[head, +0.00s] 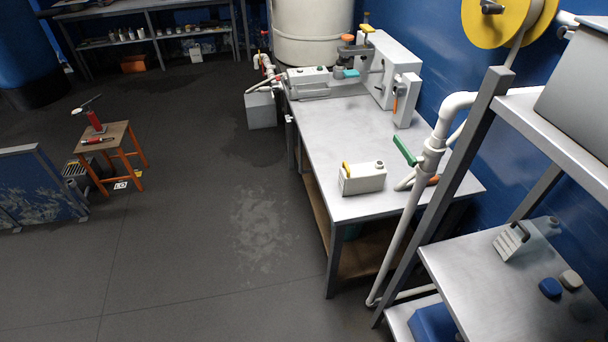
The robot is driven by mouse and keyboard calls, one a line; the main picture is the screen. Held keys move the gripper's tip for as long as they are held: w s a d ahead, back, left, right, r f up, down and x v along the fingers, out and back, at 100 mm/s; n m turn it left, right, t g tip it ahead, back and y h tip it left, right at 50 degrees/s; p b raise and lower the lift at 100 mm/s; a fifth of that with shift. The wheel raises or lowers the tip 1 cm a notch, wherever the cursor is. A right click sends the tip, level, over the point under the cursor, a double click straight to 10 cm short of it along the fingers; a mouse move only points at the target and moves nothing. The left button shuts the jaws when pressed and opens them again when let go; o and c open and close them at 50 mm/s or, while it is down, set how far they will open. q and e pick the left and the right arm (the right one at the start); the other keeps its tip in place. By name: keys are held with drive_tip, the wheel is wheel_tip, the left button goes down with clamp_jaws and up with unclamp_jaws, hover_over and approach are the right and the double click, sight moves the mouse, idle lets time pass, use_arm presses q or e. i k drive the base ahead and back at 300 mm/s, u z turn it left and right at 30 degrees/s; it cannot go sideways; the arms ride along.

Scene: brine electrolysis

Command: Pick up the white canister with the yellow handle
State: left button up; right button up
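The white canister with the yellow handle (363,178) stands upright near the front left edge of the metal table (350,130). Its yellow handle (346,170) is at its left end, and a grey cap shows at its top right. Nothing touches it that I can see. Neither of my grippers is in the head view.
A white pipe (401,241) and a grey shelf post (456,170) rise to the right of the canister. A green-handled part (404,151) lies behind it. Another white canister with a dark handle (520,238) stands on the right shelf.

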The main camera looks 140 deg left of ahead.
sight(366, 177)
drive_tip(key=u, duration=4.2)
